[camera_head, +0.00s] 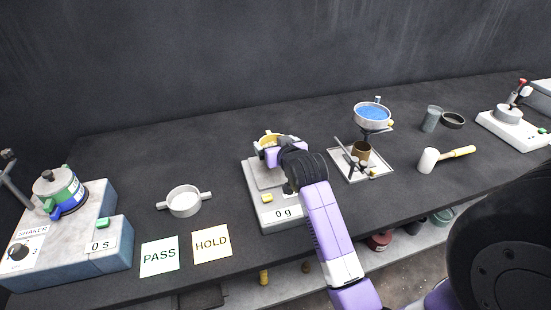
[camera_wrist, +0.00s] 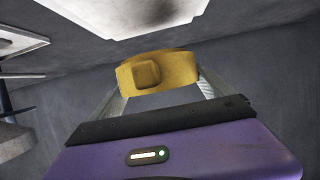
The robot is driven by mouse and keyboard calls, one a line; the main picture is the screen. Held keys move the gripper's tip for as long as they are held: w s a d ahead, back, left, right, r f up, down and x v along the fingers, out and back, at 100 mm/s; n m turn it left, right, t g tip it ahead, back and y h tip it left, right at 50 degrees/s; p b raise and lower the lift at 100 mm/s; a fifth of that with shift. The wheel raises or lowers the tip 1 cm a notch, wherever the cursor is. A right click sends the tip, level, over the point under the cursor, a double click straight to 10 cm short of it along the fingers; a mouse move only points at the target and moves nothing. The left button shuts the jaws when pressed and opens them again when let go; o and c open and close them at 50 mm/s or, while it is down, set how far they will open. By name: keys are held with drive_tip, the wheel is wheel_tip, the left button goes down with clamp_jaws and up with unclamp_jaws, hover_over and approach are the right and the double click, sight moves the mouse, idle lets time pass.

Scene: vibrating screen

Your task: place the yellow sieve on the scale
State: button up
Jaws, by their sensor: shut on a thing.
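The yellow sieve (camera_head: 267,138) is held over the back part of the scale (camera_head: 258,215) in the head view, partly hidden by my gripper (camera_head: 273,149). The scale's display reads 0 g. In the wrist view the sieve's yellow wall and squarish knob (camera_wrist: 147,74) sit between my two fingers (camera_wrist: 160,88), which are shut on it. A pale plate, which looks like part of the scale (camera_wrist: 125,12), fills the top of the wrist view. The sieve looks close to it, but I cannot tell whether they touch.
A white two-handled sieve (camera_head: 184,202) and PASS (camera_head: 159,256) and HOLD (camera_head: 211,244) cards lie left of the scale. The shaker (camera_head: 75,245) stands far left. A tray (camera_head: 345,165) with a blue-filled sieve (camera_head: 373,112) on a stand is close at right, near a mallet (camera_head: 428,160).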

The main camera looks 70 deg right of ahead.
drive_tip(key=shift+f, duration=2.95)
drive_tip(key=shift+f, duration=0.15)
drive_tip(key=o, duration=1.2)
